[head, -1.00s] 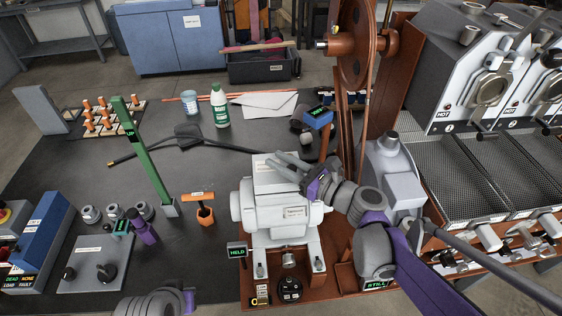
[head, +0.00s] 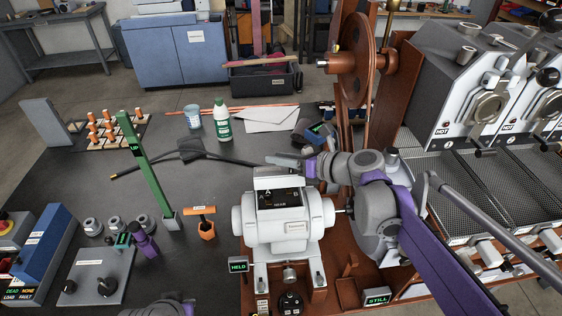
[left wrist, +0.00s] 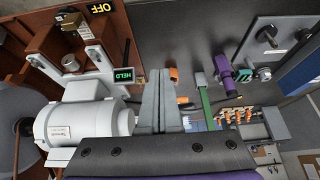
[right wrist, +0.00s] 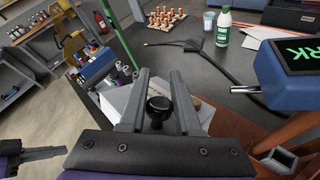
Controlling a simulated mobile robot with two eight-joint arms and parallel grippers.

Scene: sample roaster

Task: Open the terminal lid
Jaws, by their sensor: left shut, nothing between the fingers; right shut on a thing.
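The terminal lid (head: 268,183) is a pale grey panel on top of the white motor (head: 284,224). It stands raised at the back of the terminal box, and the dark inside (head: 280,199) with letters A and B shows. My right gripper (head: 284,161) is at the lid's upper edge. In the right wrist view its fingers (right wrist: 157,95) are shut on a black knob (right wrist: 157,107), which appears to belong to the lid. My left gripper (left wrist: 160,98) is shut and empty, apart from the motor; only part of that arm shows at the bottom of the head view.
A tall brown wheel (head: 358,58) rises behind my right arm. Roasters (head: 461,95) stand at the right. A black cable tool (head: 190,150) lies on the dark table.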

